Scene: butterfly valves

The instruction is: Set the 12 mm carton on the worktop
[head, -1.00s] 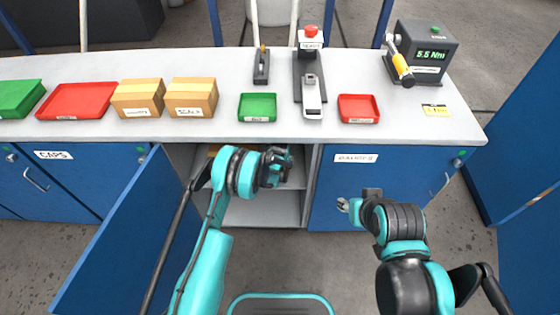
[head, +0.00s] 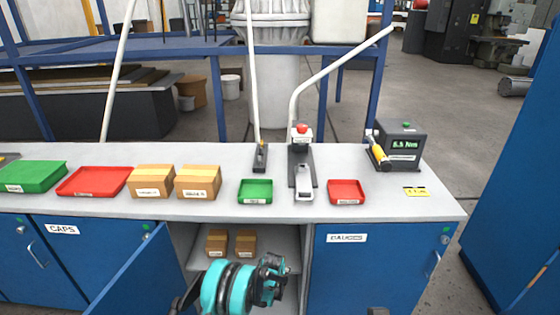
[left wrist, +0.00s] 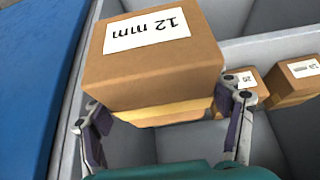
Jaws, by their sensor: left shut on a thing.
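The 12 mm carton (left wrist: 155,60), a brown box with a white label, fills the upper middle of the left wrist view, its label reading upside down. The fingers of my left gripper (head: 274,279) stand on either side of it, shut on it. In the head view the gripper is in front of the open cupboard, below the worktop (head: 320,162), and I cannot make out the held carton there. The grey worktop runs across the head view, above the blue cupboards.
Two cartons (head: 150,181) (head: 198,182) stand on the worktop between a red tray (head: 95,181) and a small green tray (head: 255,191). Two more cartons (head: 217,243) (head: 246,243) sit on the cupboard shelf. An open blue door (head: 135,275) stands left of my gripper.

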